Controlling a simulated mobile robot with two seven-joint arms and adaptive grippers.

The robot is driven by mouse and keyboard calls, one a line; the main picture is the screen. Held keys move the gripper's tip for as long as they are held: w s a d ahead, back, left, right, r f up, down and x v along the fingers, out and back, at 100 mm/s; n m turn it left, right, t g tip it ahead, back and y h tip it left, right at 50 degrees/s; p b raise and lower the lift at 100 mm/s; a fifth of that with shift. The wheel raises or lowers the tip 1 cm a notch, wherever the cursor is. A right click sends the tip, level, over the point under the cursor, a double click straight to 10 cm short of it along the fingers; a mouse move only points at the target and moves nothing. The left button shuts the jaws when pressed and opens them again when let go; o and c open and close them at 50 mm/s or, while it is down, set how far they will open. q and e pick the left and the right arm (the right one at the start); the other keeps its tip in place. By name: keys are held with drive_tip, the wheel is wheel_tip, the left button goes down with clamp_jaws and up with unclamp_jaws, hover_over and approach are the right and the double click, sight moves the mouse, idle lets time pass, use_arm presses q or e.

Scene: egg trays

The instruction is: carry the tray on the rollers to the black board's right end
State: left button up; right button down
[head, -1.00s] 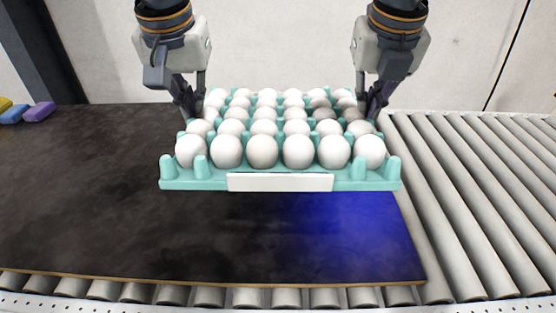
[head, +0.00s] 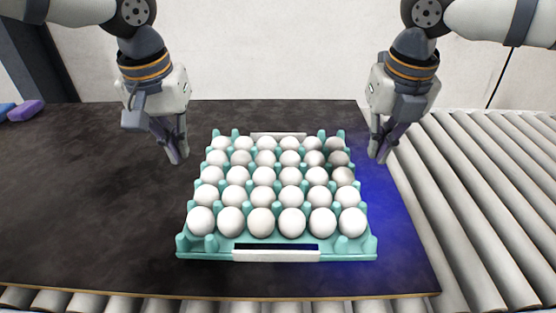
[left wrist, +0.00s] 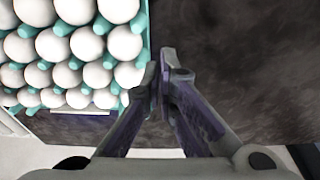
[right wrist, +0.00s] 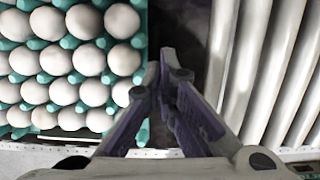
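The teal egg tray (head: 210,255) full of white eggs rests flat on the black board (head: 90,210), near the board's right end. Part of a blue glowing patch (head: 385,215) shows to the tray's right. My left gripper (head: 177,155) is off the tray's left side, its fingers together and empty. My right gripper (head: 378,152) is off the tray's right side, also with fingers together and empty. In the left wrist view the tray (left wrist: 143,25) lies beside the fingers (left wrist: 165,62). In the right wrist view the tray (right wrist: 141,135) lies beside the fingers (right wrist: 166,62).
Bare metal rollers (head: 480,190) run to the right of the board, and more show along its front edge. Purple (head: 27,110) and blue (head: 6,111) pieces lie at the far left. The board's left half is clear. A pale wall (head: 270,50) stands behind.

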use_arm(q)
drive_tip(key=o, duration=0.3)
drive_tip(key=shift+w+a+f, duration=0.1)
drive_tip(key=shift+a+f, duration=0.1)
drive_tip(key=shift+a, duration=0.2)
use_arm(e)
drive_tip(key=shift+w+d+f, duration=0.1)
drive_tip(key=shift+d+f, duration=0.1)
drive_tip(key=shift+d, duration=0.2)
use_arm(q)
drive_tip(key=shift+o, duration=0.2)
use_arm(e)
drive_tip(key=c, duration=1.9)
unclamp_jaws()
use_arm(q)
wheel_tip(320, 180, up, 12)
drive_tip(key=s, duration=0.2)
use_arm(e)
wheel_tip(320, 180, up, 12)
drive_tip(key=s, duration=0.2)
